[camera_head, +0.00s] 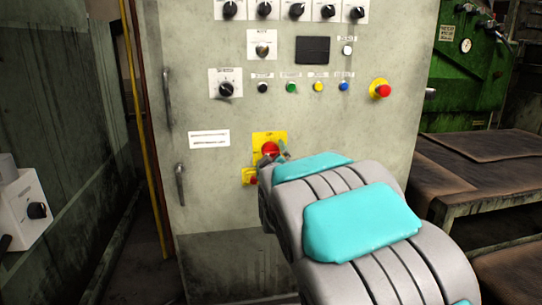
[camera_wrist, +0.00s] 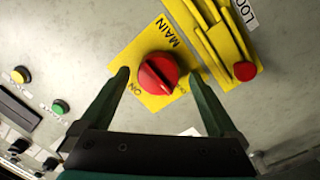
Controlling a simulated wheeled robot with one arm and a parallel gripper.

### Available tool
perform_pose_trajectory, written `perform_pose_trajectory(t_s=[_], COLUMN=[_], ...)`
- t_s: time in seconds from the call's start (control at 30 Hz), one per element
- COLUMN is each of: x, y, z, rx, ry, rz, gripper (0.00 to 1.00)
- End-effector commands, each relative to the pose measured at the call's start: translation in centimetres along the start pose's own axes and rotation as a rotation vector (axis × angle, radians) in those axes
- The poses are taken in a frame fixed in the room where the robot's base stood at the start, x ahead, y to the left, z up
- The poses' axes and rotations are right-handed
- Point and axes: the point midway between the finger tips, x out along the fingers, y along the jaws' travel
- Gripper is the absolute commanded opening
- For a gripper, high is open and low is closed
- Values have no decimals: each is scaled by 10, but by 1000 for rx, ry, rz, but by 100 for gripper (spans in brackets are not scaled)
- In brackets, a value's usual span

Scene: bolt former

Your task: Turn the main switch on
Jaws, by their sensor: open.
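The main switch is a red rotary knob (camera_wrist: 157,73) on a yellow plate (camera_wrist: 130,52) marked MAIN and ON. In the wrist view its dark ridge runs diagonally, and I cannot tell its setting for sure. In the head view the red knob (camera_head: 270,149) shows on the grey cabinet front, partly behind my arm. My gripper (camera_wrist: 163,82) is open, one dark green finger on each side of the knob. The fingertips overlap the plate's edges in the picture; I see no clear contact with the knob.
A yellow lockout piece (camera_wrist: 215,40) with a small red button (camera_wrist: 245,71) sits close beside the right finger. The cabinet (camera_head: 225,185) carries black selectors, coloured buttons and a red emergency stop (camera_head: 382,90). Brown tables (camera_head: 480,145) stand at the right.

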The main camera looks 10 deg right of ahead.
Motion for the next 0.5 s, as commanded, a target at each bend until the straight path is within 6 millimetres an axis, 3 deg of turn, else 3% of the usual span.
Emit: perform_pose_trajectory(t_s=[0.3,0.5], x=[5,5], y=[1,1], z=[0,0], rx=[0,0], ry=[0,1], rz=[1,1], gripper=[96,74])
